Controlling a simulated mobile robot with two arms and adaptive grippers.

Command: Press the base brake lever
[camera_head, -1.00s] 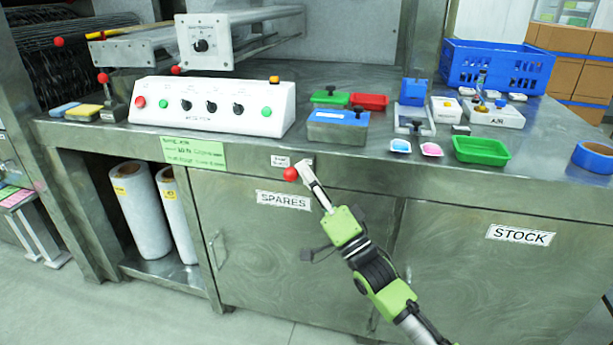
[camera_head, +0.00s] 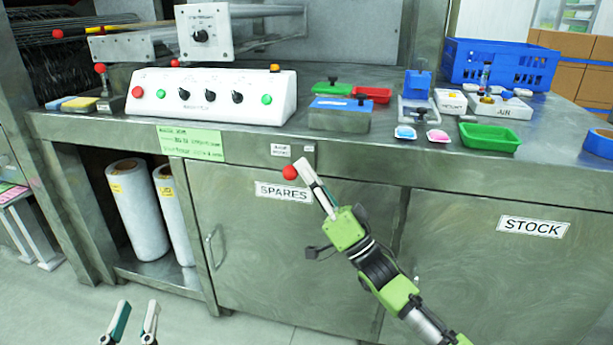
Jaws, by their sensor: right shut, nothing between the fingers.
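The base brake lever shows as a red ball knob (camera_head: 289,172) on the cabinet front, below a small label (camera_head: 281,150) under the bench edge. The knob hangs just above the SPARES sign. My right gripper (camera_head: 302,164) is shut and empty. Its fingertips are immediately right of the knob and slightly higher, overlapping or touching its edge; I cannot tell if they press on it. The lever's shaft is hidden. My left gripper (camera_head: 135,308) is at the bottom left, low over the floor, with its two fingers apart and nothing between them.
The steel bench edge (camera_head: 400,166) overhangs the cabinet doors above my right gripper. A white control box (camera_head: 215,108) and several trays stand on top. White rolls (camera_head: 138,210) fill the open bay at left. A door handle (camera_head: 212,248) sticks out below. The floor in front is clear.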

